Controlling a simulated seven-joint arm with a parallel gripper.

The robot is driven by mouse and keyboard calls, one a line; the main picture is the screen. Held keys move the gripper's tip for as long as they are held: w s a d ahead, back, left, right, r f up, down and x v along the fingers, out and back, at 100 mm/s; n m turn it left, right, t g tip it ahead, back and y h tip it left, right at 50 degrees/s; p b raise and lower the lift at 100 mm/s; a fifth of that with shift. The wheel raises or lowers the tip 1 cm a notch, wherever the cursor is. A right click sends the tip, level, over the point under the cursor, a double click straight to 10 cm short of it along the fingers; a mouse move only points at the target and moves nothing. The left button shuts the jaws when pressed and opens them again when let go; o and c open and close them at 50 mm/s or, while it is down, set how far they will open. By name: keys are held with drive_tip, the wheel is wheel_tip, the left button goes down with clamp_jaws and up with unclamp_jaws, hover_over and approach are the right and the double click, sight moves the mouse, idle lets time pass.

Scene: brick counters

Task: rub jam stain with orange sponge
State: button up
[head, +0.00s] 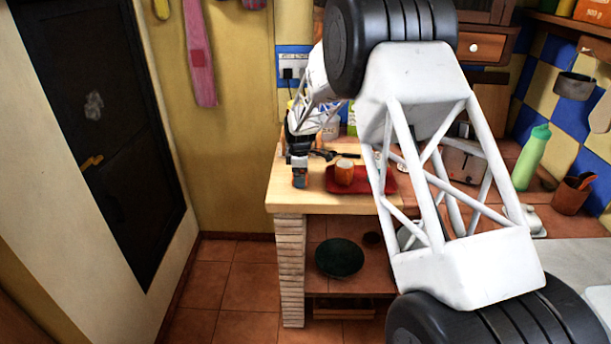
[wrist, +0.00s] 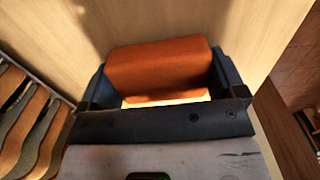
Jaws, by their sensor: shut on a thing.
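The orange sponge (wrist: 160,68) is between the two dark fingers of my gripper (wrist: 161,60) in the wrist view. The gripper is shut on it, with a finger at each side. Pale wooden worktop lies beyond the sponge; I cannot tell whether the sponge touches it. In the head view my gripper (head: 299,174) points down over the left part of the light wooden counter (head: 330,204), left of the red tray. The sponge is not clear there. I cannot make out a jam stain in either view; it may be hidden by the sponge or my arm.
A red tray (head: 378,184) with an orange-brown cup (head: 344,172) stands just right of the gripper. A green bottle (head: 532,157) and a brown pot (head: 571,195) stand farther right. In the wrist view, several curved slats (wrist: 35,125) lie at the left and the counter edge at the right.

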sight(289, 180)
drive_tip(key=shift+a, duration=0.5)
drive_tip(key=shift+a+f, duration=0.2)
drive_tip(key=shift+a, duration=0.2)
drive_tip(key=shift+a+r, duration=0.2)
drive_tip(key=shift+a, duration=0.55)
drive_tip(key=shift+a+f, duration=0.15)
drive_tip(key=shift+a, duration=0.2)
drive_tip(key=shift+a+r, duration=0.2)
drive_tip(key=shift+r, duration=0.15)
wheel_tip(289, 180, up, 8)
drive_tip(key=shift+f, duration=0.15)
